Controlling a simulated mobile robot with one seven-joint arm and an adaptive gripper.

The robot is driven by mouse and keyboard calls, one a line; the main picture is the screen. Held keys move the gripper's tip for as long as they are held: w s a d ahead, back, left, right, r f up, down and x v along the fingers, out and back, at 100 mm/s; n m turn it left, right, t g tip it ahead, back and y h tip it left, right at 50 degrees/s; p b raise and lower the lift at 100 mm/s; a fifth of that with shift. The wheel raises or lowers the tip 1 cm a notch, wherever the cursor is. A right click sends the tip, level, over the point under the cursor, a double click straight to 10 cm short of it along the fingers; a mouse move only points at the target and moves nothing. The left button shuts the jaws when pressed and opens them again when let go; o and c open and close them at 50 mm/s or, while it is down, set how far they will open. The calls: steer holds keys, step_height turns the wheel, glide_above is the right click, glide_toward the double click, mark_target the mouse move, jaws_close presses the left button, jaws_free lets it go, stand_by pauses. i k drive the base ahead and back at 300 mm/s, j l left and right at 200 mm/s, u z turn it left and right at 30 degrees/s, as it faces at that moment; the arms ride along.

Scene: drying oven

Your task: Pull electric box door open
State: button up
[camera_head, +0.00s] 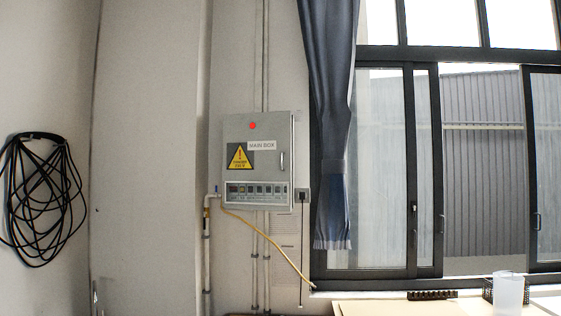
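The electric box (293,165) is a grey metal cabinet on the wall near the middle of the head view. Its door (240,133) looks closed. The door bears a red round mark, a yellow warning triangle, a "MAIN BOX" label and a row of breaker switches low down. A small upright handle (282,161) sits near the door's right edge. My gripper is not in view, and nothing stands in front of the box.
A coil of black cable (42,198) hangs on the left wall. A blue curtain (332,120) and a dark-framed window (410,170) are right of the box. Pipes and a yellow cable (270,240) run below it. A table (400,308) with a translucent cup (508,292) is at lower right.

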mark_target(257, 146)
steer(key=z, duration=0.5)
steer(key=i+j+z, duration=0.15)
steer(key=j+z, duration=0.2)
steer(key=i+j+z, duration=0.15)
steer(key=j+z, duration=0.25)
steer(key=i+j+z, duration=0.2)
steer(key=j, duration=0.5)
steer(key=j+z, duration=0.25)
steer(key=j, duration=0.45)
